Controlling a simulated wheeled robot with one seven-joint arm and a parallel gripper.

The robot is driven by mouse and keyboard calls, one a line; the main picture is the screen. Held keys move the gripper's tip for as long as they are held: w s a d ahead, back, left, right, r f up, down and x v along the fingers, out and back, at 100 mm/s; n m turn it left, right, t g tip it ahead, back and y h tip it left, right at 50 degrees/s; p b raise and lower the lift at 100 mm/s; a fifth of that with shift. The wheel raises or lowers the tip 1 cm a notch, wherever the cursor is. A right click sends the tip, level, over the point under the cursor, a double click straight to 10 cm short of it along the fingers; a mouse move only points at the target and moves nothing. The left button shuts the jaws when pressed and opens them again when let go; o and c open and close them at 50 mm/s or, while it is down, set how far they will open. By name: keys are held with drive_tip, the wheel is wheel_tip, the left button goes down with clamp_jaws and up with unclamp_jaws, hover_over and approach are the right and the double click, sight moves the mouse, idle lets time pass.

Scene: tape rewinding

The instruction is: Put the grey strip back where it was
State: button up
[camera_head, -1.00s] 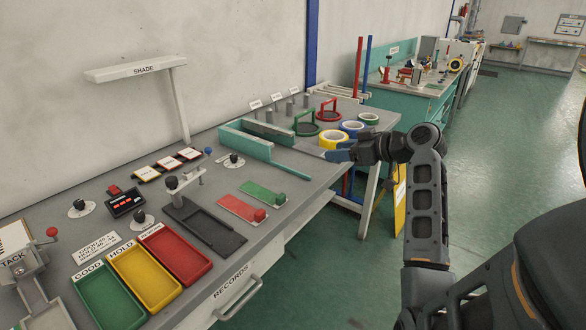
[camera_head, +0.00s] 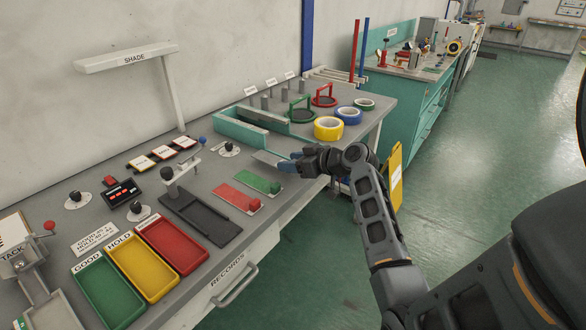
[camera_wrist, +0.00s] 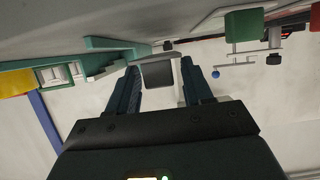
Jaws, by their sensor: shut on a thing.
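My gripper (camera_head: 285,163) is shut on the grey strip (camera_head: 266,157), a thin flat plate that sticks out to the left of the fingers. It is just in front of the teal channel (camera_head: 264,141), right of the green strip (camera_head: 258,182). I cannot tell whether the strip touches the table. In the wrist view, the grey strip (camera_wrist: 158,74) shows as a dark grey face between the two fingers of my gripper (camera_wrist: 158,92). The fingers hide part of the strip in the head view.
A red strip (camera_head: 234,196) lies left of the green one, near a black tray (camera_head: 205,220). Yellow tape (camera_head: 328,128) and blue tape (camera_head: 349,115) lie behind my gripper to the right. Red, yellow and green bins (camera_head: 110,288) stand at the front left.

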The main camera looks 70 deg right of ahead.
drive_tip(key=shift+f, duration=1.3)
drive_tip(key=shift+f, duration=0.2)
drive_tip(key=o, duration=1.3)
drive_tip(key=shift+r, duration=0.1)
drive_tip(key=shift+r+p, duration=0.2)
drive_tip(key=shift+p, duration=0.1)
drive_tip(key=b+v, duration=0.2)
drive_tip(key=v, duration=1)
